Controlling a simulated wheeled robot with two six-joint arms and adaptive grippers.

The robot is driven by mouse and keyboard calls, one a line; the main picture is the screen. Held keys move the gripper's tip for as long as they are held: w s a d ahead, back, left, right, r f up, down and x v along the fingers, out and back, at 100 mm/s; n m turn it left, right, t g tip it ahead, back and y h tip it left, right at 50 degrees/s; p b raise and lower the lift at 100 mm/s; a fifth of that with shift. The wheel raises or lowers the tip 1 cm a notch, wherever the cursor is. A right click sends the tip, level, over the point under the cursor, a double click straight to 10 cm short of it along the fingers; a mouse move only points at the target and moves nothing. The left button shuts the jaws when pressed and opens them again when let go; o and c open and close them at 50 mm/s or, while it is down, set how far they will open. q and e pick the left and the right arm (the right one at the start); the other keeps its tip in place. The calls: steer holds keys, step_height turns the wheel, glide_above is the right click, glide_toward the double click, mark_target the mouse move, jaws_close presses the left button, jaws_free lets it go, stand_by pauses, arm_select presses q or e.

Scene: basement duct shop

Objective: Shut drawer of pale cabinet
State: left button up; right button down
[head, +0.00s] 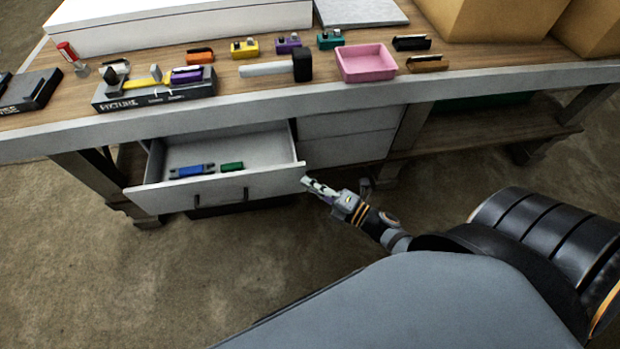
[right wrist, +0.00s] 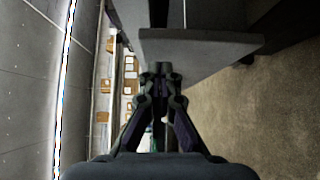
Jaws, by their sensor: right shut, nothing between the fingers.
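The pale cabinet (head: 347,147) stands under the workbench. Its drawer (head: 222,187) is pulled open toward me, and a blue item (head: 192,171) and a green item (head: 232,166) lie in it. My right gripper (head: 308,182) is at the right end of the drawer front, with its fingers shut and empty. In the right wrist view the shut fingertips (right wrist: 161,70) are close to the edge of a grey panel (right wrist: 200,48), which looks like the drawer front. I cannot tell whether they touch it. My left gripper is not in view.
The bench top (head: 225,83) above holds a pink tray (head: 366,62), a hammer (head: 302,65) and several small coloured parts. Its front edge overhangs the drawer. A bench leg (head: 92,172) stands left of the drawer. The floor in front (head: 190,270) is clear.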

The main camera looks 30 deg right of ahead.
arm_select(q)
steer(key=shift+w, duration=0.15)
arm_select(e)
steer(key=shift+w+d, duration=0.3)
steer(key=shift+w, duration=0.6)
steer(key=shift+w, duration=0.15)
arm_select(q)
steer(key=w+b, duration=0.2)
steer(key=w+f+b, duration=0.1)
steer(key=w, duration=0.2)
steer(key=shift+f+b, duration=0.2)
steer(key=shift+b, duration=0.2)
arm_select(e)
steer(key=w+d, duration=0.2)
steer(key=w, duration=0.4)
steer(key=w+d, duration=0.1)
steer(key=w, duration=0.5)
steer(key=w+d, duration=0.2)
steer(key=w, duration=0.5)
steer(key=shift+d+r, duration=0.2)
steer(key=shift+d, duration=0.1)
steer(key=shift+r, duration=0.1)
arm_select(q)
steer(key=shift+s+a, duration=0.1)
